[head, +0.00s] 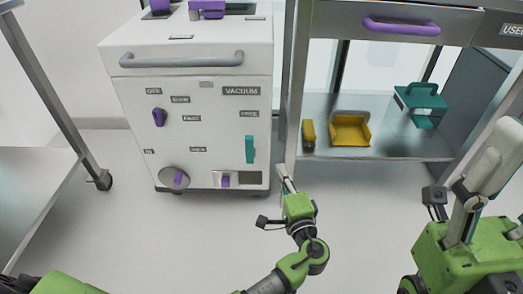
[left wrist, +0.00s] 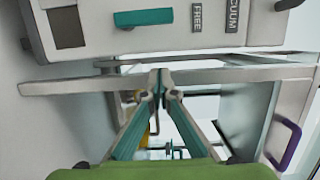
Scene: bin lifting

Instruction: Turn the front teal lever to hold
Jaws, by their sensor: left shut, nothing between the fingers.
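The teal lever (head: 249,149) stands upright on the lower right of the white cabinet's front, below a FREE label (head: 249,114). A small label (head: 198,149) to its left is too blurred to read. The lever also shows at the top of the left wrist view (left wrist: 145,18), lying across the picture beside the FREE label. My left gripper (head: 282,172) is below and right of the lever, apart from it. Its fingertips meet in the left wrist view (left wrist: 158,85), with nothing between them. Part of my right gripper (head: 500,150) shows at the right edge; its jaw state is unclear.
The white cabinet (head: 130,85) also carries purple knobs and a grey handle bar (head: 182,60). A metal shelf unit (head: 430,145) to the right holds yellow and teal items, under a drawer with a purple handle (head: 401,27). Its near leg stands close to my left gripper.

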